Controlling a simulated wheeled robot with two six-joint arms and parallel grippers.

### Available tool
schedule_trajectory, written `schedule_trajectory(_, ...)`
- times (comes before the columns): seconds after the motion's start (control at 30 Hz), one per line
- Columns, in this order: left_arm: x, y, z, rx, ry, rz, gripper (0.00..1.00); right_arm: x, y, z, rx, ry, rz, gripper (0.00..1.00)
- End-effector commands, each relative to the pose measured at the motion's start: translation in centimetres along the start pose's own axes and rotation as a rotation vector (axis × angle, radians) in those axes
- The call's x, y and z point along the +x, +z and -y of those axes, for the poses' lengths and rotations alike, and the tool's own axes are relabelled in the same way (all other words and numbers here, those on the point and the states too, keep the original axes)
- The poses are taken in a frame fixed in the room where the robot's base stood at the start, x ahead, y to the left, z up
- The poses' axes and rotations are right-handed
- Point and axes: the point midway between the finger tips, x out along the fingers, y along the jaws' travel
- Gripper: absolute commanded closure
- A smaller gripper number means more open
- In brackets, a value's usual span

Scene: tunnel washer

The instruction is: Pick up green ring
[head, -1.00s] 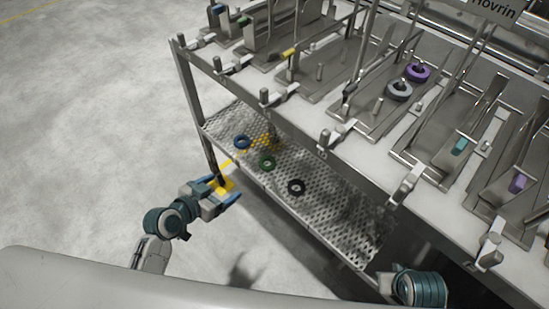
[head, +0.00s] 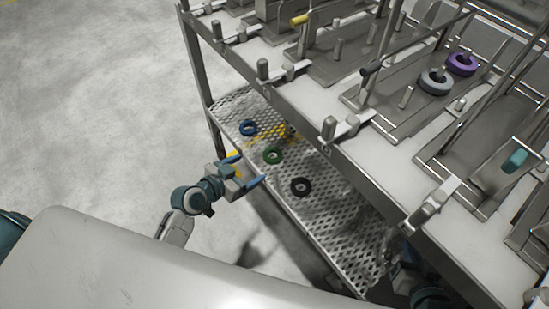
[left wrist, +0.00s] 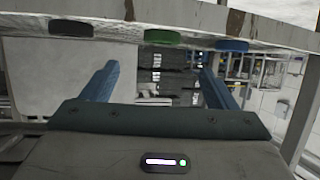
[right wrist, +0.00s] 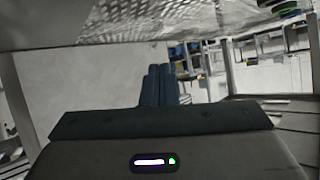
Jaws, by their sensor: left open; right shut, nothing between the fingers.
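The green ring (head: 273,156) lies flat on the perforated lower shelf (head: 330,215), between the blue ring (head: 248,128) and the black ring (head: 301,187). My left gripper (head: 246,171) is open and empty, just outside the shelf's front edge and pointing towards the green ring, apart from it. In the left wrist view the green ring (left wrist: 163,37) shows near the top, roughly between the open fingers (left wrist: 155,82), with black and blue rings at either side. My right gripper (right wrist: 160,85) is shut and empty. The right wrist view shows part of a green ring (right wrist: 286,8) at the top edge.
Above the shelf is a worktop (head: 290,100) with metal fixtures and posts. A grey ring (head: 435,82) and a purple ring (head: 462,64) sit on it. A table leg (head: 203,90) stands at the shelf's left end. The floor (head: 90,110) at left is clear.

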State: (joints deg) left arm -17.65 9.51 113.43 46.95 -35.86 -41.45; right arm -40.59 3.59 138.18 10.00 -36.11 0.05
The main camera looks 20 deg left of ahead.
Motion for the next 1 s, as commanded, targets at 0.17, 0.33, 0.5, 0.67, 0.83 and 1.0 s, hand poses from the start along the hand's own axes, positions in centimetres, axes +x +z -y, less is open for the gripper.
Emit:
schedule_trajectory(0.17,2.8,0.0,0.0,-0.004,0.0,-0.004,0.19,0.3,-1.6,-0.1,-0.007,0.001,-0.081,1.0)
schedule_trajectory(0.33,4.9,0.0,0.0,-0.002,0.0,-0.002,0.19,0.5,-3.0,-0.1,-0.016,0.003,-0.146,1.0)
schedule_trajectory(0.5,6.2,0.0,0.1,-0.001,0.0,-0.002,0.19,0.6,-3.8,-0.2,-0.022,0.004,-0.183,1.0)
schedule_trajectory(0.67,8.7,0.1,0.3,-0.002,0.001,-0.002,0.19,0.7,-5.5,-0.2,-0.033,0.005,-0.268,1.0)
schedule_trajectory(0.83,10.4,0.2,0.3,-0.003,0.0,-0.001,0.19,0.6,-6.8,-0.2,-0.041,0.006,-0.331,1.0)
schedule_trajectory(1.0,10.6,0.1,0.3,-0.001,0.0,-0.001,0.19,0.5,-7.0,-0.2,-0.043,0.006,-0.339,1.0)
